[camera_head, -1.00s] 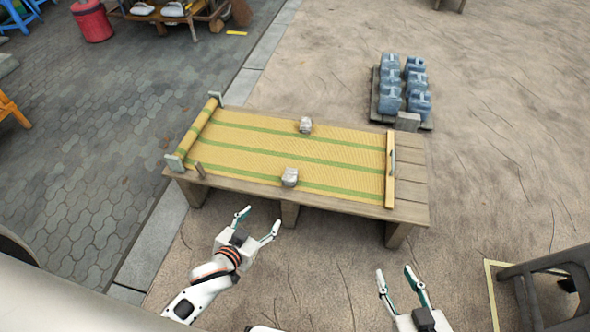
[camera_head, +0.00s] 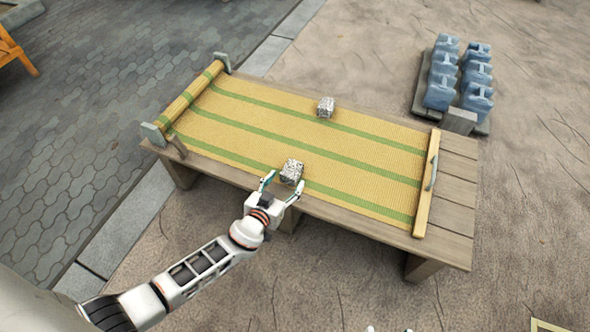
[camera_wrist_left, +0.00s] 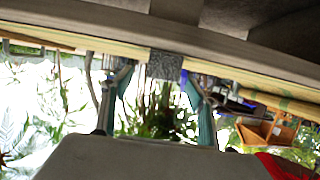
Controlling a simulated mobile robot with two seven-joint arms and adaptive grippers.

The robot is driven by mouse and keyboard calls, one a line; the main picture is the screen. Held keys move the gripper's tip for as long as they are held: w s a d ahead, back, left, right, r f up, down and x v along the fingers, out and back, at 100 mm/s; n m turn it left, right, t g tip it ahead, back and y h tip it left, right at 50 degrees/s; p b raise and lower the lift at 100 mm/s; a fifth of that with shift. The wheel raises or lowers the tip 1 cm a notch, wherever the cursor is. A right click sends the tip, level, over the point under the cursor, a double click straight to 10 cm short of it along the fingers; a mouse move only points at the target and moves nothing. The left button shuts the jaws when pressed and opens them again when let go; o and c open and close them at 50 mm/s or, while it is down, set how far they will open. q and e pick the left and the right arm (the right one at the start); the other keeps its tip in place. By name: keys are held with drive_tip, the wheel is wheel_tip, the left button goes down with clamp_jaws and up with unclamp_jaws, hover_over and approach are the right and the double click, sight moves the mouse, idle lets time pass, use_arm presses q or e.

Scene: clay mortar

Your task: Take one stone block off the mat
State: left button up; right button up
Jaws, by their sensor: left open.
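The yellow mat with green stripes (camera_head: 250,122) lies on a low wooden table. A near speckled grey stone block (camera_head: 292,171) sits near its front edge, and a far stone block (camera_head: 326,106) sits near its back edge. My left gripper (camera_head: 284,184) is open, with its fingertips on either side of the near block's front. In the left wrist view the near block (camera_wrist_left: 166,64) shows beyond and between the open fingers (camera_wrist_left: 160,86). Contact cannot be told. Only small white bits of my right gripper (camera_head: 388,329) show at the bottom edge.
The wooden table (camera_head: 455,190) has bare planks at its right end. A pallet (camera_head: 421,100) with several blue-grey blocks (camera_head: 441,92) stands on the ground behind at the right. Open ground lies in front of the table.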

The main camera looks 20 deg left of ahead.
sight(292, 171)
use_arm(q)
drive_tip(key=shift+x, duration=1.1)
drive_tip(key=x, duration=0.1)
drive_tip(key=b+x, duration=0.1)
drive_tip(key=x, duration=0.1)
drive_tip(key=shift+a+f, duration=0.15)
drive_tip(key=shift+f, duration=0.1)
drive_tip(key=shift+w+f, duration=0.15)
drive_tip(key=shift+w, duration=0.15)
drive_tip(key=shift+w+b, duration=0.3)
drive_tip(key=shift+w, duration=0.1)
use_arm(e)
drive_tip(key=shift+s+a+f+m, duration=0.1)
drive_tip(key=shift+s+a+m, duration=0.1)
drive_tip(key=shift+a+m, duration=0.3)
drive_tip(key=shift+s+a+f+m, duration=0.1)
drive_tip(key=shift+s+a+m, duration=0.1)
drive_tip(key=shift+a+m, duration=0.3)
use_arm(q)
drive_tip(key=c, duration=1.6)
